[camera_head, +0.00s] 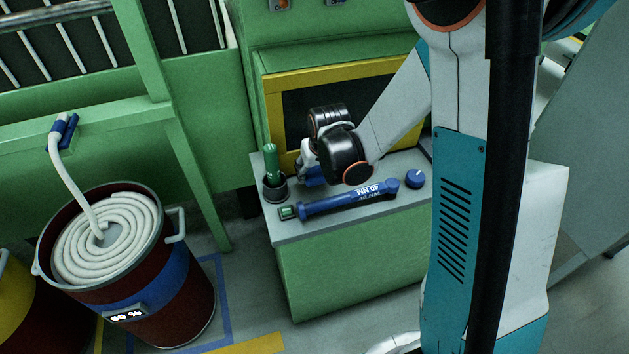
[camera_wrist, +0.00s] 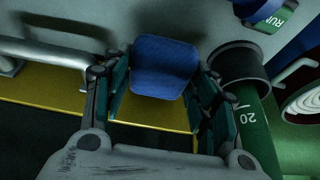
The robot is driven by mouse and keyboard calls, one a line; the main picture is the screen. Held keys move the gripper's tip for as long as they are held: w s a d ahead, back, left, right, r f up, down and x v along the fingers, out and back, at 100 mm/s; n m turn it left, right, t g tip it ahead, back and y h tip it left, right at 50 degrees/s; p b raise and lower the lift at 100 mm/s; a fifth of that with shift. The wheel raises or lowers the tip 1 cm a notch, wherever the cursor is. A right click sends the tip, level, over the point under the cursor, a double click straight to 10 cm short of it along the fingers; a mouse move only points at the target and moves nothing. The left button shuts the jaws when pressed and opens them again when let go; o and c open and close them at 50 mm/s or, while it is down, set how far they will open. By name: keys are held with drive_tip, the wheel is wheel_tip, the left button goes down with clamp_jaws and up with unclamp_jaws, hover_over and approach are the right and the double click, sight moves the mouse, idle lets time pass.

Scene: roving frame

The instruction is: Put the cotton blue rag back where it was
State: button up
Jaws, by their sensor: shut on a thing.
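The blue rag (camera_wrist: 165,66) shows as a rounded blue pad between the fingers of my gripper (camera_wrist: 163,84) in the wrist view. My gripper is shut on it, with one dark green finger on each side. In the head view my gripper (camera_head: 309,170) is low over the back of the grey-topped green cabinet (camera_head: 330,275), and a bit of the blue rag (camera_head: 315,176) shows below it. My arm hides part of this area. I cannot tell whether the rag touches the cabinet top.
A green cylinder in a black cup (camera_head: 274,188) stands left of my gripper. A long blue tool (camera_head: 345,199) lies in front, with a blue knob (camera_head: 415,178) at right. A yellow-framed dark opening (camera_head: 275,100) is behind. A drum with a coiled white hose (camera_head: 140,270) stands left.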

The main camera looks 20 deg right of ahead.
drive_tip(key=shift+f+b, duration=0.6)
drive_tip(key=shift+f, duration=1.3)
drive_tip(key=shift+f, duration=0.1)
drive_tip(key=shift+f, duration=0.1)
drive_tip(key=o, duration=0.9)
drive_tip(key=shift+o, duration=0.2)
